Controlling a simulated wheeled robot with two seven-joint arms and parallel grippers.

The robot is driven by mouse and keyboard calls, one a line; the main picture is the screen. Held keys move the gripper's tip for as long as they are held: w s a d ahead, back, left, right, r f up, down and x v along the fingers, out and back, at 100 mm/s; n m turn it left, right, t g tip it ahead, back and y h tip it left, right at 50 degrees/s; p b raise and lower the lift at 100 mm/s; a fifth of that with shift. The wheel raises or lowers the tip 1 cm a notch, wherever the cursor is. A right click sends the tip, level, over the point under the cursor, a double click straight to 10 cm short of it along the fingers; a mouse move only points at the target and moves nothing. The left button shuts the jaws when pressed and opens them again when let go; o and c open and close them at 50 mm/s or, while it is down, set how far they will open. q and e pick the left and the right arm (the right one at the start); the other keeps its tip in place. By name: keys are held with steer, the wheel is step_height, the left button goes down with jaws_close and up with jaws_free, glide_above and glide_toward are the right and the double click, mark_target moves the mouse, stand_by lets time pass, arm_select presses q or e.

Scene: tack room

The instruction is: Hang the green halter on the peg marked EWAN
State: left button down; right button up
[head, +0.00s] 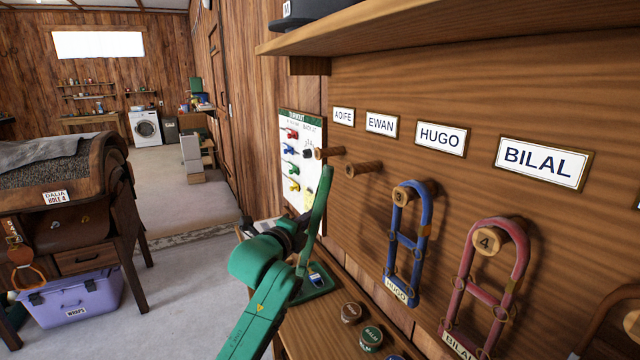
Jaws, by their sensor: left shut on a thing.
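The green halter (321,200) is seen nearly edge-on, as a tall narrow strap shape in front of the peg board. My left gripper (302,228) is shut on it; the fingertips are partly hidden. The EWAN label (381,124) is on the wall, second from the left. Below it a bare wooden peg (364,169) sticks out with nothing on it. The halter is apart from this peg, as far as I can tell. My right gripper is out of view.
A blue halter (393,250) hangs under HUGO, a red halter (470,300) under BILAL. A shelf (400,30) juts out above. Tins (371,338) stand on the bench below.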

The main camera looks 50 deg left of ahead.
arm_select(q)
steer(key=w, duration=0.1)
steer(key=w+r, duration=0.1)
steer(key=w, duration=0.1)
steer(key=shift+w+d+r, duration=0.1)
steer(key=shift+w+r, duration=0.1)
steer(key=w+d+f+b, duration=0.1)
steer(key=w+d, duration=0.1)
steer(key=w, duration=0.4)
steer(key=shift+w+d, duration=0.15)
steer(key=shift+w, duration=0.25)
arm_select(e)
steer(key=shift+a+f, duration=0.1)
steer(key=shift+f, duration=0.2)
arm_select(q)
steer(key=shift+f, duration=0.15)
stand_by(0.4)
